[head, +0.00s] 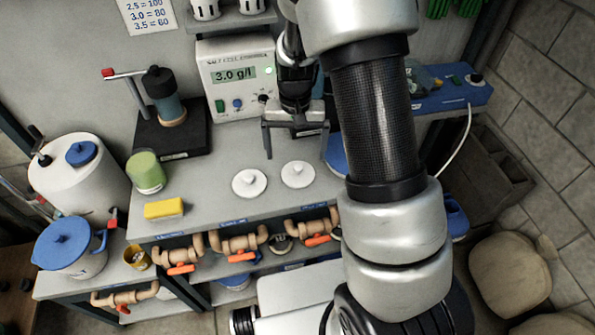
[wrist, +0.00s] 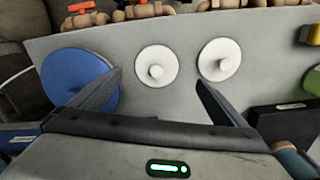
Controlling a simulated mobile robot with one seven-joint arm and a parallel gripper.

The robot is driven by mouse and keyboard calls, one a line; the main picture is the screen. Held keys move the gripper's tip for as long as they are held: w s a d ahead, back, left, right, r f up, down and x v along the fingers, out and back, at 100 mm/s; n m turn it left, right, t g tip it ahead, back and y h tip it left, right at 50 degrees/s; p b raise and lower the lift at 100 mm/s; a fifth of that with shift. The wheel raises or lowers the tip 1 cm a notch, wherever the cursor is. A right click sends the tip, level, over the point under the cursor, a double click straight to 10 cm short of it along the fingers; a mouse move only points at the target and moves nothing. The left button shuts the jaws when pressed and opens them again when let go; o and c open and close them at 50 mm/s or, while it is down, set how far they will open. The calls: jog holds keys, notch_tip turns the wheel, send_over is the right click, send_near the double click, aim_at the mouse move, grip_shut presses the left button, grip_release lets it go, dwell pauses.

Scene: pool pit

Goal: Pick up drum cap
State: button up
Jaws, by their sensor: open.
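Two round white caps, each with a centre knob, lie flat on the grey bench top: one at left (head: 249,183) and one at right (head: 298,174). In the wrist view the right one (wrist: 156,66) shows between and beyond my fingertips, and the left one (wrist: 220,60) is beside it. A larger blue disc (wrist: 70,75) lies by my left finger there; in the head view my arm mostly hides it (head: 336,155). I cannot tell which is the drum cap. My gripper (head: 297,150) is open and empty, apart from all of them; its fingers also show in the wrist view (wrist: 159,82).
A meter (head: 236,78) and a black-based stand (head: 170,135) are at the back. Pipes with orange valves (head: 240,243) line the front edge. A blue-lidded white drum (head: 80,178) stands far left.

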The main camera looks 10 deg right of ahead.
aim_at(298, 167)
notch_tip(298, 167, down, 3)
jog(key=shift+r, duration=0.1)
jog(key=f, duration=0.4)
jog(key=shift+w+d+f+p, duration=0.1)
jog(key=shift+d+p, duration=0.2)
jog(key=shift+d, duration=0.1)
jog(key=shift+f, duration=0.55)
jog(key=c, duration=1.1)
